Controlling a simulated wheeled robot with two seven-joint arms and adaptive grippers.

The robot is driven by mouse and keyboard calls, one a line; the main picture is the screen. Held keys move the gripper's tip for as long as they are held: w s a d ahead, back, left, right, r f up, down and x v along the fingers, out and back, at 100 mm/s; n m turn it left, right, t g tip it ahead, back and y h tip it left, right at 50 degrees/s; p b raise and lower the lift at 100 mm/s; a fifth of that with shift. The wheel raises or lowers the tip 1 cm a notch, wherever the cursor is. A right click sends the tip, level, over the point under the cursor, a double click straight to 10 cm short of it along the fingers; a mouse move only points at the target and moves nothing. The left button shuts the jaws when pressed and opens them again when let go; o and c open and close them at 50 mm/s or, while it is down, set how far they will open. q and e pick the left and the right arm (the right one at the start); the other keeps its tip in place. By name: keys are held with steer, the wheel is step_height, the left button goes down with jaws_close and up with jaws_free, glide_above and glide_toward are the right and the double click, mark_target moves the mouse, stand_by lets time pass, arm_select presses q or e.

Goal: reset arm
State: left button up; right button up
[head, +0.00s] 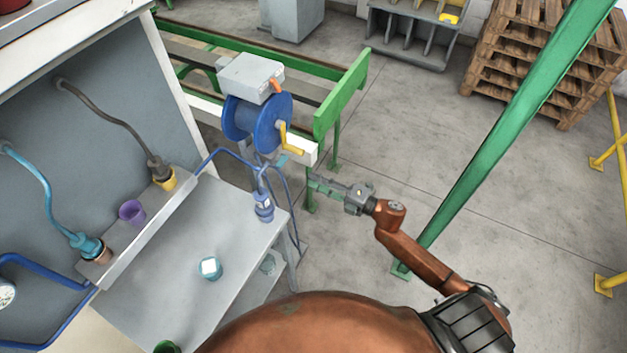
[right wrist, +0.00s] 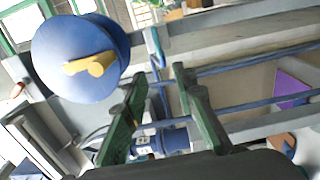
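My right gripper (head: 318,184) is in the middle of the head view, in the air to the right of the grey bench. It points left. In the right wrist view, the two dark green fingers of my right gripper (right wrist: 155,88) stand apart with nothing held between them. A blue reel (head: 243,118) with a yellow crank is beyond and left of the gripper; it also shows at upper left in the right wrist view (right wrist: 65,60). A blue plug-like tool (head: 263,207) stands at the bench's right edge. My left gripper is not in view.
The grey bench (head: 165,300) carries a teal round item (head: 208,268). A ledge holds a purple cup (head: 131,212) and yellow (head: 164,178) and teal (head: 88,247) hose ends. A green post (head: 500,130) slants up at right. Concrete floor between bench and pallets (head: 545,60) is mostly clear.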

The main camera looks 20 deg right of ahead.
stand_by(0.3)
steer(key=s+d+f+m+h, duration=0.2)
steer(key=d+f+m+h, duration=0.15)
steer(key=f, duration=0.55)
steer(key=s+d+f+m+g+h, duration=0.15)
steer(key=d+f+m, duration=0.3)
steer(key=f, duration=0.55)
steer(key=s+d+f+m+h, duration=0.25)
steer(key=d+f+m, duration=0.2)
steer(key=f, duration=0.45)
steer(key=s+d+f+m+g+h, duration=0.3)
steer(key=s+f+m+g+h, duration=0.15)
steer(key=s+f, duration=1.25)
steer(key=s+a+f+m+g, duration=0.2)
steer(key=s+f, duration=0.3)
steer(key=s, duration=0.6)
steer(key=s+a+f+m+g, duration=0.3)
steer(key=s+f, duration=0.3)
steer(key=s, duration=0.5)
steer(key=s+a+f+m+g, duration=0.2)
steer(key=s+f, duration=0.4)
steer(key=s, duration=0.5)
steer(key=shift+s+a+g+y, duration=0.25)
steer(key=shift+a+g+y, duration=0.05)
steer(key=shift+a+y, duration=0.15)
